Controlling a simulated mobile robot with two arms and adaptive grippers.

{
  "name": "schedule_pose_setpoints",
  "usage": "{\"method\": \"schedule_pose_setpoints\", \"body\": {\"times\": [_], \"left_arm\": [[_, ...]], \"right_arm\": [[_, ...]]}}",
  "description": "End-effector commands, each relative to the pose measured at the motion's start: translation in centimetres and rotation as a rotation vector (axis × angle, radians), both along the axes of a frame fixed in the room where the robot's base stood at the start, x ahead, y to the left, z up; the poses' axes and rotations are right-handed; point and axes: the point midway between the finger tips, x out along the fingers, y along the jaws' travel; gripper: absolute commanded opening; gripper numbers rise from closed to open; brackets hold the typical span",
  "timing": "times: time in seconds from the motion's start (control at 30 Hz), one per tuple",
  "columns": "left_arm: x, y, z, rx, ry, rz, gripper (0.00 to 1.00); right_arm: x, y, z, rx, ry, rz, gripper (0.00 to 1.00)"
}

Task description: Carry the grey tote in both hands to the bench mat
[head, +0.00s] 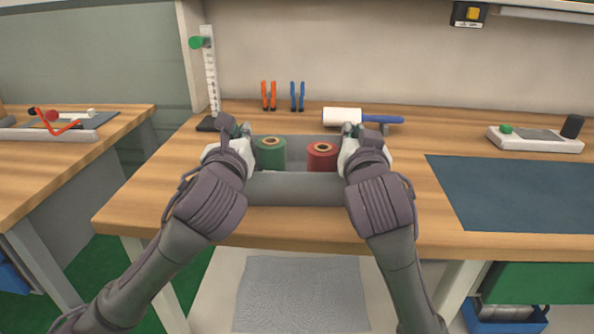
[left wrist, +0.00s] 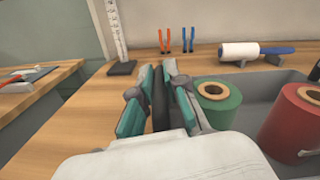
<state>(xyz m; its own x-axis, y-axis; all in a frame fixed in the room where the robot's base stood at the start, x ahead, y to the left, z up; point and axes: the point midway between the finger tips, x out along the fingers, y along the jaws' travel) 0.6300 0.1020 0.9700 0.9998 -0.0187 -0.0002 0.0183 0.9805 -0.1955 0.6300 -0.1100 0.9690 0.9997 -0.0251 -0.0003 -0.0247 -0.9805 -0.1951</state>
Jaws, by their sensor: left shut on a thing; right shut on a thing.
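The grey tote (head: 295,189) is between my two hands at the front of the wooden bench, at about the height of the bench top. I cannot tell whether it touches the bench. It holds a green spool (head: 270,154) and a red spool (head: 321,157). My left gripper (head: 240,130) is shut on the tote's left side; the left wrist view shows its fingers (left wrist: 160,95) around the dark rim. My right gripper (head: 352,132) is shut at the tote's right side, its fingertips partly hidden by the hand. The dark blue bench mat (head: 520,192) lies on the bench to the right.
A lint roller (head: 345,116) lies behind the tote, with orange and blue pliers (head: 268,96) at the wall. A ruler stand (head: 210,85) is at the back left. A white device (head: 535,139) sits behind the mat. The mat is bare.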

Motion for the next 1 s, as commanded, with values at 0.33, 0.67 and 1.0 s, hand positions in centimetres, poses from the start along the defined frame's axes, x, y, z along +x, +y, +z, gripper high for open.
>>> {"method": "schedule_pose_setpoints", "body": {"times": [0.33, 0.67, 1.0], "left_arm": [[0.0, 0.1, 1.6, 0.000, -0.002, 0.004, 0.00], [0.0, 0.2, 4.9, 0.000, -0.002, 0.004, 0.00], [0.0, 0.2, 5.1, 0.000, -0.003, 0.005, 0.00]], "right_arm": [[0.0, -0.1, 1.6, 0.000, -0.003, -0.003, 0.00], [0.0, -0.1, 5.0, 0.000, -0.002, -0.004, 0.00], [0.0, -0.2, 5.1, 0.000, -0.003, -0.004, 0.00]]}}
